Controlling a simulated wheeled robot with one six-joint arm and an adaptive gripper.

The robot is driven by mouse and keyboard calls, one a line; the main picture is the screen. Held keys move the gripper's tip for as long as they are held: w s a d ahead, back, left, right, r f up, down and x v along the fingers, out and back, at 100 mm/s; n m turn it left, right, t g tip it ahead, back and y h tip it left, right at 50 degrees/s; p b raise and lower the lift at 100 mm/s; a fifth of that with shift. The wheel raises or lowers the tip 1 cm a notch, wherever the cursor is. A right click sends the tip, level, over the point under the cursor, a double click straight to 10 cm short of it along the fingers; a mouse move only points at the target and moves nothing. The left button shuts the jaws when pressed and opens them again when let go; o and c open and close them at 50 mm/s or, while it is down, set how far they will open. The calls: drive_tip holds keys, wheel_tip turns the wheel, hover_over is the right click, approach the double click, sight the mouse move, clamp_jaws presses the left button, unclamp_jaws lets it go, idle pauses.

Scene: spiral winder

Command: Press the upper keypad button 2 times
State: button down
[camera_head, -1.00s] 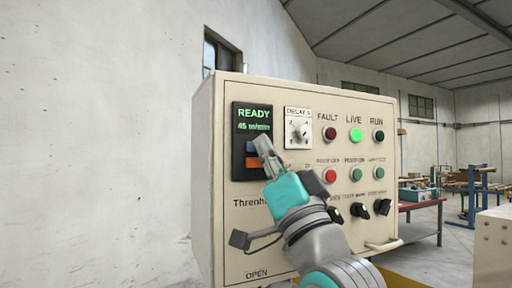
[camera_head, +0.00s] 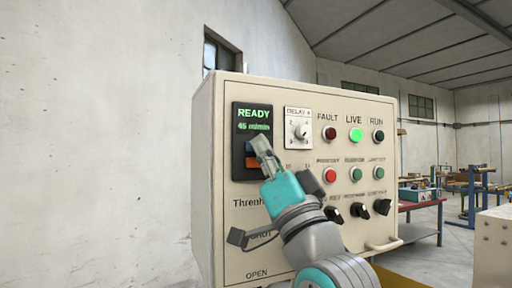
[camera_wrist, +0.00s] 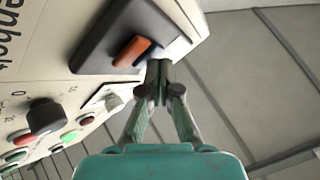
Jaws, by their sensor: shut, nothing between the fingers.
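The keypad is a dark panel (camera_head: 239,167) at the upper left of the beige control box. Its green display (camera_head: 254,120) reads READY and 45 m/min. Below the display is an orange lower button (camera_head: 253,162), which also shows in the wrist view (camera_wrist: 131,50). The upper button is mostly hidden behind my fingers in the head view; in the wrist view only a dark strip shows beside the orange one. My gripper (camera_head: 258,142) is shut and empty, its tips over the upper-button area; it also shows in the wrist view (camera_wrist: 158,68). I cannot tell whether the tips touch.
Right of the keypad are a delay dial (camera_head: 298,128), a lit green LIVE lamp (camera_head: 355,135), several round buttons and black rotary knobs (camera_head: 359,210). A handle (camera_head: 384,245) sticks out low on the box. A red-topped workbench (camera_head: 420,204) stands behind to the right.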

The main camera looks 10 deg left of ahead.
drive_tip(key=shift+w+a, duration=0.1)
drive_tip(key=shift+w, duration=0.05)
idle(0.6)
drive_tip(key=shift+s+d, duration=0.5)
drive_tip(key=shift+s, duration=0.2)
drive_tip(key=shift+s+d, duration=0.7)
drive_tip(key=shift+s, duration=0.35)
drive_tip(key=shift+s+d, duration=0.7)
drive_tip(key=shift+s, duration=0.35)
idle(0.4)
drive_tip(key=s+d, duration=0.2)
drive_tip(key=s, duration=0.1)
idle(0.4)
